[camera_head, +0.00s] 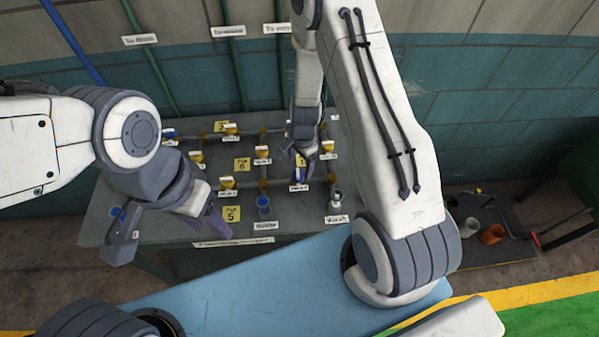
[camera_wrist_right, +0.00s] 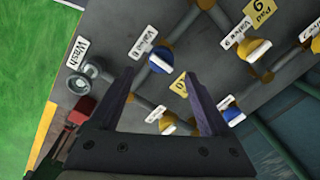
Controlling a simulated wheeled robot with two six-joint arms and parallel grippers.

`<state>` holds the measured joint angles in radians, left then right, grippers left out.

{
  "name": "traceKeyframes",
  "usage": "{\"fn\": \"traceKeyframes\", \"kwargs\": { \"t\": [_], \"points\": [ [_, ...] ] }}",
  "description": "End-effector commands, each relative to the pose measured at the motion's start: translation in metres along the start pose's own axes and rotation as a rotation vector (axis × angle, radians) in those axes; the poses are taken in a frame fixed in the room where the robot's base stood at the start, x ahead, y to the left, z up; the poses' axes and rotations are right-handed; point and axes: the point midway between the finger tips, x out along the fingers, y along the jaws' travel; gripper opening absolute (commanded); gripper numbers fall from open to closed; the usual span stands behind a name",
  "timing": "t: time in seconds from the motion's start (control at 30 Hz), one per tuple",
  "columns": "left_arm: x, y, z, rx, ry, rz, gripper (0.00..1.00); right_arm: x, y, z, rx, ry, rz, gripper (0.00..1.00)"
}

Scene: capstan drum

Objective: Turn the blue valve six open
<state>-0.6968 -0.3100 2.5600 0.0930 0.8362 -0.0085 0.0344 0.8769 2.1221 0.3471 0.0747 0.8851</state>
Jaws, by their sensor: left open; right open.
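A blue-handled valve (camera_wrist_right: 161,61) with a label reading like "Valve 6" (camera_wrist_right: 142,46) is on the pipework in the right wrist view. It appears just beyond and between the fingertips of my right gripper (camera_wrist_right: 157,74). My right gripper is open, and I see no contact with the handle. In the head view my right gripper (camera_head: 301,165) hangs over the right part of the valve board, and the same valve (camera_head: 300,183) is partly hidden beneath it. My left gripper (camera_head: 168,244) is open and empty near the front left of the board.
Another blue-handled valve (camera_wrist_right: 234,116) and several yellow valves stand close by, one yellow valve being (camera_head: 262,153). Green pipes rise behind.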

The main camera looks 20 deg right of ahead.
Motion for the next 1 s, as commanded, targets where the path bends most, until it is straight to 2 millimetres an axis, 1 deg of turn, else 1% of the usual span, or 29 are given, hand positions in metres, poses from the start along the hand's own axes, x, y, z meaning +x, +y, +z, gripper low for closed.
{"fn": "traceKeyframes", "kwargs": {
  "t": [0.03, 0.1, 0.23, 0.4, 0.67, 0.77, 0.8, 0.87, 0.9, 1.0],
  "points": [
    [0.013, -0.001, 0.001, 0.000, 0.000, 0.000, 0.50, 0.017, 0.001, 0.000, 0.000, -0.001, 0.001, 0.81],
    [0.019, -0.001, 0.001, -0.001, 0.000, 0.000, 0.50, 0.028, 0.000, 0.000, -0.001, 0.000, 0.000, 0.81],
    [0.029, -0.002, 0.002, -0.003, 0.000, 0.000, 0.50, 0.043, 0.000, 0.000, -0.002, 0.000, -0.001, 0.81],
    [0.033, -0.002, 0.002, -0.005, 0.000, 0.000, 0.50, 0.051, -0.001, 0.000, -0.003, 0.000, -0.001, 0.81],
    [0.033, -0.002, 0.002, -0.005, 0.000, 0.000, 0.50, 0.050, -0.001, 0.001, -0.003, 0.000, -0.001, 0.81],
    [0.033, -0.002, 0.002, -0.005, 0.000, 0.000, 0.50, 0.050, -0.001, 0.000, -0.003, 0.000, -0.001, 0.46],
    [0.033, -0.002, 0.002, -0.005, 0.000, 0.000, 0.50, 0.050, -0.001, 0.000, -0.003, 0.000, -0.001, 0.31],
    [0.033, -0.002, 0.002, -0.005, 0.000, 0.000, 0.50, 0.050, 0.000, 0.000, -0.003, 0.000, -0.001, 0.08],
    [0.033, -0.002, 0.002, -0.005, 0.000, 0.000, 0.50, 0.050, 0.000, 0.000, -0.003, 0.000, 0.000, 0.00],
    [0.033, -0.002, 0.002, -0.005, 0.000, 0.000, 0.50, 0.050, 0.000, 0.000, -0.004, -0.001, 0.000, 0.00]
  ]
}}
